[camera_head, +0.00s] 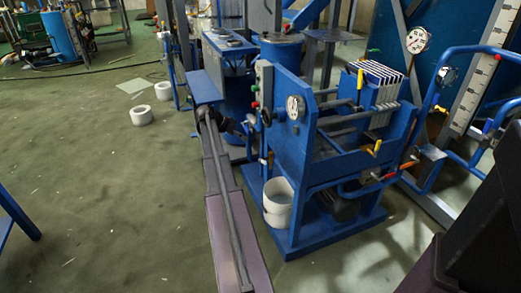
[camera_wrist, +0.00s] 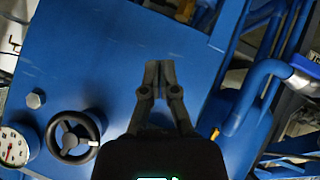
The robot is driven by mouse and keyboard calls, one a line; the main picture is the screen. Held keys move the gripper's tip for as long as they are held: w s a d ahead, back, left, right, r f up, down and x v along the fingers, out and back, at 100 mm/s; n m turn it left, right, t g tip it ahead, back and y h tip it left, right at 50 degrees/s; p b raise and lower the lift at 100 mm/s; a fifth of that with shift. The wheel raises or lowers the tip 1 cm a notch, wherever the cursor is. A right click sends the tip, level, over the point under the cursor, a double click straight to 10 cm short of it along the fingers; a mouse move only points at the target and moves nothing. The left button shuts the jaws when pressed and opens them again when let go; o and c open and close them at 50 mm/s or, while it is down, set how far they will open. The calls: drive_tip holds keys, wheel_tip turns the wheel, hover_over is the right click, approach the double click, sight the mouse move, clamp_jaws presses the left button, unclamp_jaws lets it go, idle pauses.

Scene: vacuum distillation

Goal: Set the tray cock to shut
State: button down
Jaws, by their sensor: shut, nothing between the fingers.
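My gripper (camera_wrist: 160,66) is shut and empty in the wrist view, its two dark fingers together in front of a flat blue panel. The blue filter-press-like rig (camera_head: 325,140) has several small levers. A yellow lever (camera_head: 375,148) sits on its right side, and an orange-red lever (camera_head: 408,164) and a red one (camera_head: 386,177) are on the pipework lower right. Another yellow lever (camera_head: 360,79) stands upright by the white plates. I cannot tell which is the tray cock. A small yellow piece (camera_wrist: 214,133) shows right of the fingers in the wrist view.
A black handwheel (camera_wrist: 74,136) and a dial gauge (camera_wrist: 15,147) lie left of my gripper. A blue pipe (camera_wrist: 250,92) runs on the right. The green floor (camera_head: 90,200) at left is mostly clear.

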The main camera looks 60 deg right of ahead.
drive_tip(key=shift+w+a+r+m+y, duration=0.2)
drive_tip(key=shift+w+r+m+y, duration=0.15)
drive_tip(key=shift+m, duration=0.25)
drive_tip(key=b, duration=0.6)
hover_over(263, 162)
drive_tip(key=w+d, duration=0.1)
drive_tip(key=w, duration=0.2)
wheel_tip(263, 162, down, 7)
drive_tip(key=shift+s+a+f+b, duration=0.15)
drive_tip(key=shift+s+f+b, duration=0.25)
drive_tip(key=shift+f+b, duration=0.5)
drive_tip(key=shift+s+a+f+b, duration=0.15)
drive_tip(key=shift+s+f+b, duration=0.25)
drive_tip(key=shift+f+b, duration=0.5)
drive_tip(key=shift+r, duration=0.2)
drive_tip(key=shift+s, duration=0.1)
